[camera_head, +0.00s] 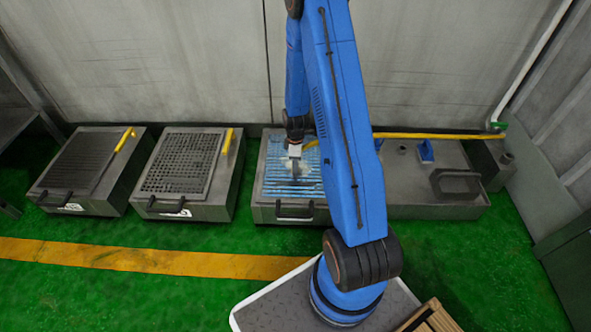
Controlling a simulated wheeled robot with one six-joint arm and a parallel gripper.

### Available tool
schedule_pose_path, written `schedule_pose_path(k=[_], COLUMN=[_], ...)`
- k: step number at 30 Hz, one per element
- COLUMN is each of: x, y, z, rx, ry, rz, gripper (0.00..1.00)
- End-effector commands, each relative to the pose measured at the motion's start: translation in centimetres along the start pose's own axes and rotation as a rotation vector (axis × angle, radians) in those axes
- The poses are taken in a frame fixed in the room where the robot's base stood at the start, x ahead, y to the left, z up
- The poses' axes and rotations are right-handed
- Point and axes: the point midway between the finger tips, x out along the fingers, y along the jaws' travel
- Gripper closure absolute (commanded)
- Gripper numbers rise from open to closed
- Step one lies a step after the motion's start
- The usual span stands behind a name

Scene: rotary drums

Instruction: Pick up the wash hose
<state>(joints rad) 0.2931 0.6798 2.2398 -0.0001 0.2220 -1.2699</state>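A yellow hose (440,136), which looks like the wash hose, runs left from a white wall pipe with a green fitting at the right. It passes behind my blue arm. A short yellow piece (311,145) shows just left of the arm; I cannot tell whether it is the hose's end or a separate handle. My gripper (296,170) points down over the blue-slatted top of the third grey box (266,193), beside and slightly below that yellow piece. The gripper is small and blurred here, so its finger opening and any contact are unclear.
Two grey boxes with dark grates (75,170) (180,165) and yellow handles stand at the left. A fourth box (440,208) at the right has a blue bracket (425,151) and a dark handle. The wall rises close behind.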

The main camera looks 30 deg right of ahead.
Motion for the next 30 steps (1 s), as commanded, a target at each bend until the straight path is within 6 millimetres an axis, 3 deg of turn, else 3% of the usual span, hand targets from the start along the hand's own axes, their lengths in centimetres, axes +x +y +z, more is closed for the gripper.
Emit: schedule_pose_path(k=[4,12,14,18,30], x=[1.06,1.21,1.20,1.20,0.54], y=[-0.02,-0.01,-0.01,-0.01,0.04], z=[0.00,0.00,0.00,0.00,-0.02], rx=[0.000,0.000,0.000,0.000,0.000], ry=[0.000,0.000,0.000,0.000,0.001], rz=[0.000,0.000,0.000,0.000,0.002], gripper=[0.53,0.53,0.65,0.99,1.00])
